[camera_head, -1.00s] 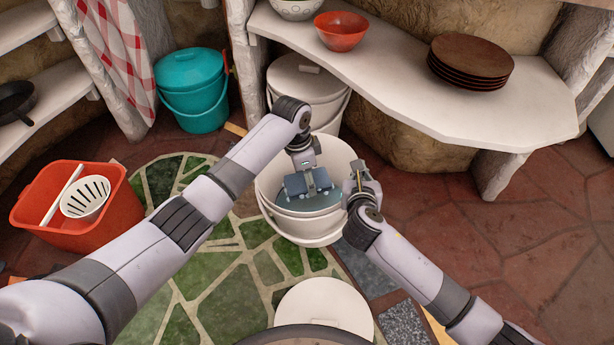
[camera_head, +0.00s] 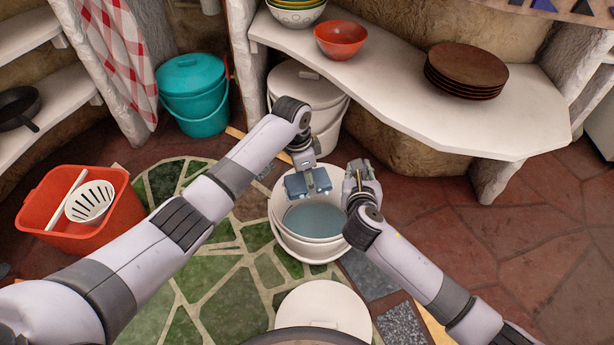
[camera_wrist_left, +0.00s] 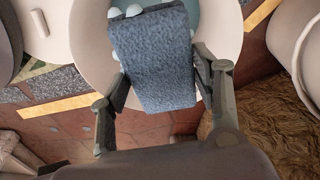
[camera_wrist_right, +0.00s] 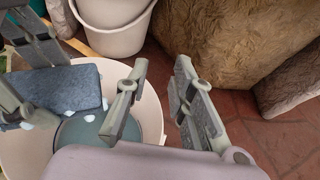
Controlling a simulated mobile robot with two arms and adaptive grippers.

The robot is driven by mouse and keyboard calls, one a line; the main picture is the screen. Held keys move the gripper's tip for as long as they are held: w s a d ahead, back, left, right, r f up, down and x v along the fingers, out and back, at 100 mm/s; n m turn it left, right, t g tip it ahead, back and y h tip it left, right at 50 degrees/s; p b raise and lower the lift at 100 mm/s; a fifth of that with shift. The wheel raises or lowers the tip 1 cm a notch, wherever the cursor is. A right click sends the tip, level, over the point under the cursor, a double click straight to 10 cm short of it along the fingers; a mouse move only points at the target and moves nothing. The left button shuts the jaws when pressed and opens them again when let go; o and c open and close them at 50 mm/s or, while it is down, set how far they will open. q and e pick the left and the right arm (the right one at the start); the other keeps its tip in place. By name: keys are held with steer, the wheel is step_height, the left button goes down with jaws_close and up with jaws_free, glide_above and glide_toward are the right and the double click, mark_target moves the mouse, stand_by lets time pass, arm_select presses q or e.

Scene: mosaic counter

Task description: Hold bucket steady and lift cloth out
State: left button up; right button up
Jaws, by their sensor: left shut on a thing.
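The white bucket (camera_head: 279,218) stands on the floor with blue-grey water (camera_head: 312,222) inside. My left gripper (camera_head: 309,180) is shut on the blue cloth (camera_head: 294,187) and holds it above the bucket's far left part. In the left wrist view the cloth (camera_wrist_left: 158,60) hangs flat and broad between the fingers, with pale drops on it. My right gripper (camera_head: 360,172) is at the bucket's right rim. In the right wrist view its fingers (camera_wrist_right: 160,85) are apart and empty, with the bucket rim (camera_wrist_right: 158,125) showing between and below them.
A white lidded bucket (camera_head: 305,86) stands behind, under the white shelf (camera_head: 400,95) with bowls and plates. A teal bucket (camera_head: 194,95) and a red basin (camera_head: 38,215) are at the left. A white round lid (camera_head: 322,305) lies in front.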

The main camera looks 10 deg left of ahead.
steer(key=shift+o, duration=0.3)
steer(key=shift+f, duration=0.1)
steer(key=v, duration=1.2)
